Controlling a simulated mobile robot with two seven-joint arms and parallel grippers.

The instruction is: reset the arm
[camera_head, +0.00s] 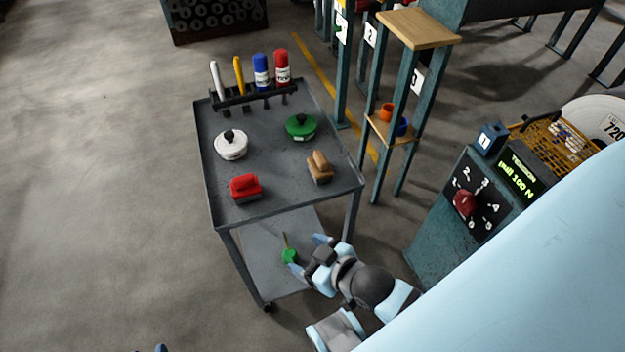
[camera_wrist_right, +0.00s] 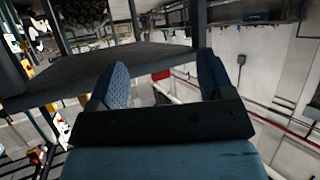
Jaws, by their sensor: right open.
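My right gripper (camera_head: 304,254) is open in the head view, low in front of the cart's near right side, beside the lower shelf. Its two blue fingertips stand apart with nothing held between them. In the right wrist view the open jaws (camera_wrist_right: 163,82) are empty, with a dark flat surface beyond them on the left. At the bottom edge of the head view a small blue tip shows, too little to tell its state.
A dial console (camera_head: 450,225) stands right. Left floor is clear.

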